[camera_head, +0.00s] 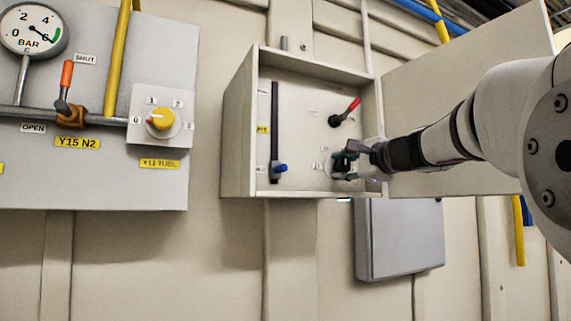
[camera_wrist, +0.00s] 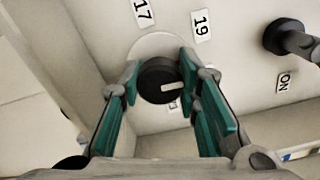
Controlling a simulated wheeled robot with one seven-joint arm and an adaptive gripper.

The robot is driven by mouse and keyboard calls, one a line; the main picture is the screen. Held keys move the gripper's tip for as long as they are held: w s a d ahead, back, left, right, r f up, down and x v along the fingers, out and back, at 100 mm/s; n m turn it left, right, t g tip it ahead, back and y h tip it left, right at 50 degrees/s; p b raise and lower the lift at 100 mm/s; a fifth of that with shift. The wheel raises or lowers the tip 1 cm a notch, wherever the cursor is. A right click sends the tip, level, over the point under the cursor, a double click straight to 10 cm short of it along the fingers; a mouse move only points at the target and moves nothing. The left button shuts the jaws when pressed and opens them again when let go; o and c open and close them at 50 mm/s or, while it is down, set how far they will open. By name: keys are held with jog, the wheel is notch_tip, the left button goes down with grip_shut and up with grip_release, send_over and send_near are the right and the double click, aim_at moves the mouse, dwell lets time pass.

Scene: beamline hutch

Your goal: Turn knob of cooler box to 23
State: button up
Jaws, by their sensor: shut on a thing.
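The cooler box (camera_head: 239,130) is open on the wall in the head view. In the wrist view its round black knob (camera_wrist: 153,92) sits on a pale round plate, with a white pointer line facing right in the picture. Labels 17 (camera_wrist: 142,12) and 19 (camera_wrist: 201,25) stand above the knob; another label just below it is mostly hidden. My gripper (camera_wrist: 159,74) has its teal fingers on both sides of the knob, shut on it. In the head view my gripper (camera_head: 346,160) is at the box's lower right and covers the knob.
A red-handled lever (camera_head: 352,106) is just above my gripper, with its ON label (camera_wrist: 284,83) in the wrist view. A blue-handled slider (camera_head: 279,168) is on the left inside. The open door (camera_head: 450,90) stands right, behind my arm. A valve panel (camera_head: 100,185) hangs at left.

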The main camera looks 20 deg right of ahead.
jog(key=m+p, duration=0.2)
jog(key=m, duration=0.2)
jog(key=shift+f+m, duration=0.1)
jog(key=shift+m, duration=0.2)
jog(key=m+p, duration=0.2)
jog(key=m, duration=0.2)
jog(key=shift+s+m, duration=0.1)
jog(key=shift+m, duration=0.2)
jog(key=m+p, duration=0.3)
jog(key=m, duration=0.2)
jog(key=shift+m+p, duration=0.95)
jog(key=shift+m, duration=0.65)
jog(key=shift+f, duration=0.1)
jog(key=o, duration=1.2)
